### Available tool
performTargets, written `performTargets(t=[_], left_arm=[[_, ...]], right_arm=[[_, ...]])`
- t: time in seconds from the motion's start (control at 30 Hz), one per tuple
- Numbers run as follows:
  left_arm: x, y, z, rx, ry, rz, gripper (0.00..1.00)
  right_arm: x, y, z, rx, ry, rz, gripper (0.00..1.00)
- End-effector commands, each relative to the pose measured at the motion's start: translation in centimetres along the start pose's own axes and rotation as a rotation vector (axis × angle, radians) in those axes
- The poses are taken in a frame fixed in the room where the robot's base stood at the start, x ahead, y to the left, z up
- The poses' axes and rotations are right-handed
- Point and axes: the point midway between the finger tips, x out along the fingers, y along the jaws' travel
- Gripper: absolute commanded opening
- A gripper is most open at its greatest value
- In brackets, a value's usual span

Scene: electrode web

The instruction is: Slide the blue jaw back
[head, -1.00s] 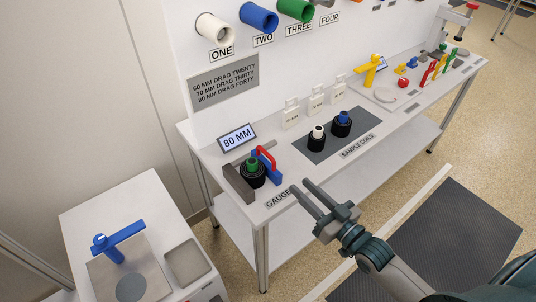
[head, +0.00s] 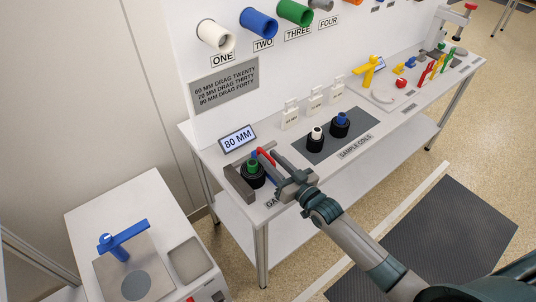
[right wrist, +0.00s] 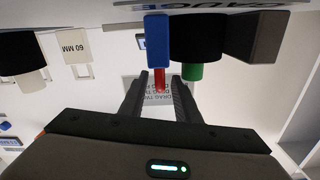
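The gauge holds a black coil with a green core (head: 252,166) against a dark grey fixed jaw (head: 236,183). The blue jaw (right wrist: 157,38) is beside the coil in the right wrist view; my gripper mostly hides it in the head view. Its red handle (head: 265,157) also shows in the right wrist view (right wrist: 159,79). My right gripper (head: 269,160) is open at the handle. In the right wrist view its fingers (right wrist: 158,92) stand on either side of the handle, with gaps showing. My left gripper is out of view.
A display (head: 237,139) behind the gauge reads 80 MM. Two sample coils stand on a dark mat (head: 352,145) to the right, with several white tagged weights (head: 315,103) behind. A side cabinet with a blue-armed device (head: 123,241) stands at left.

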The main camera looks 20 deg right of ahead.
Motion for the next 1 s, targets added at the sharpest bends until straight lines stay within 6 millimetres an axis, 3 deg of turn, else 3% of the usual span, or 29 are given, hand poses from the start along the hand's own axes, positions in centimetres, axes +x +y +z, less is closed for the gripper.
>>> performTargets(t=[0.2, 0.53, 0.67, 0.87, 1.0], left_arm=[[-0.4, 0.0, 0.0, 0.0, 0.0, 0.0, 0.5], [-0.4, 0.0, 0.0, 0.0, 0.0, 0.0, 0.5], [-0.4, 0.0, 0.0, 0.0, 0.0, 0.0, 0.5], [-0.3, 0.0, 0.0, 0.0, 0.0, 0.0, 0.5], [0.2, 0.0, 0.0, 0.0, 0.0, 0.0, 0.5]], right_arm=[[1.6, -0.1, -0.1, 0.0, 0.002, -0.001, 0.3], [1.7, 0.0, 0.0, 0.0, 0.001, -0.001, 0.3], [1.7, -0.1, 0.0, 0.0, 0.001, -0.001, 0.01], [1.7, 0.0, 0.0, 0.0, 0.001, -0.001, 0.0], [1.7, 1.4, -0.1, -0.003, 0.0, 0.0, 0.0]])
